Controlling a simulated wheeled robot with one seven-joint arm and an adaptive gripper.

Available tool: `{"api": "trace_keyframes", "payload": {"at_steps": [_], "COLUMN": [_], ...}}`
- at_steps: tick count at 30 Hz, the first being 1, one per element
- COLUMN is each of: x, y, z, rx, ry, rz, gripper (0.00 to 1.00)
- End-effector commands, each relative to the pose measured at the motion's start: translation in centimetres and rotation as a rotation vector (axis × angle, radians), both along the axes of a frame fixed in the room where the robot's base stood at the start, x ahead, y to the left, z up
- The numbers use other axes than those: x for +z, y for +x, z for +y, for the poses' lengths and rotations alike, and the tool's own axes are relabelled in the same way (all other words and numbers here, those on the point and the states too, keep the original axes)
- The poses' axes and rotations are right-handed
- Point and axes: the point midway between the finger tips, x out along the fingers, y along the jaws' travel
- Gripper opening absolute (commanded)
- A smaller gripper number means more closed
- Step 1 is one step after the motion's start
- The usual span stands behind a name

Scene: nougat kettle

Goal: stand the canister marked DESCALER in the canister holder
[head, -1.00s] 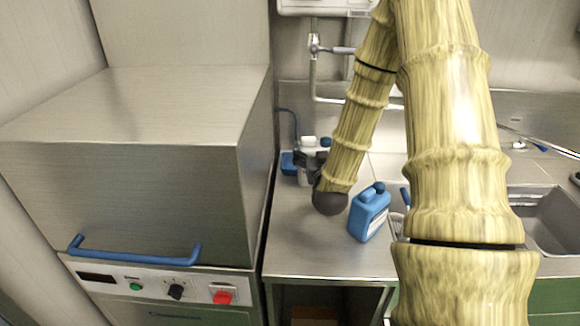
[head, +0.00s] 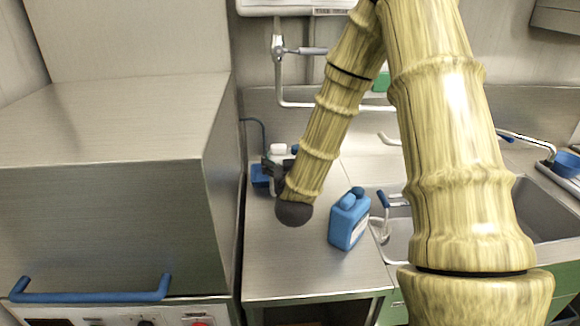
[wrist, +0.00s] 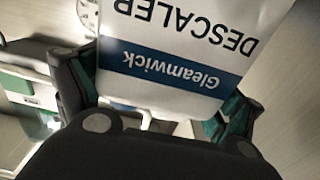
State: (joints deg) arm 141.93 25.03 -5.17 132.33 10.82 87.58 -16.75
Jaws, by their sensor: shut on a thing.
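The white canister (wrist: 180,45) marked DESCALER, with a blue Gleamwick band, fills the upper wrist view, its print upside down there. My gripper (wrist: 155,103) is shut on it, a finger at each side. In the head view my gripper (head: 277,168) is at the back left of the steel counter, and only small white parts of the canister (head: 278,149) show around it. A blue object (head: 260,177), perhaps the canister holder, sits just left of my gripper, mostly hidden. I cannot tell whether the canister touches it or the counter.
A blue jug (head: 350,220) with a white label stands on the counter right of my gripper. A sink (head: 545,205) lies further right. A big steel machine (head: 110,200) with a blue handle borders the counter on the left. The counter front (head: 290,270) is clear.

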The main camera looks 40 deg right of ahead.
Motion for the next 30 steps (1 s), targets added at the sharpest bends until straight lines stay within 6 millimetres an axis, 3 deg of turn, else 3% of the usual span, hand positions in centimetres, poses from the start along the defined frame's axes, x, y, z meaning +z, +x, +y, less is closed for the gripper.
{"api": "trace_keyframes", "payload": {"at_steps": [18, 24, 30], "x": [-0.5, -0.8, -1.0], "y": [10.2, 12.2, 12.9], "z": [-2.9, -3.4, -3.6], "rx": [-0.004, -0.005, -0.004], "ry": [-0.001, -0.003, -0.001], "rz": [-0.005, -0.004, -0.003], "gripper": [0.21, 0.21, 0.21]}}
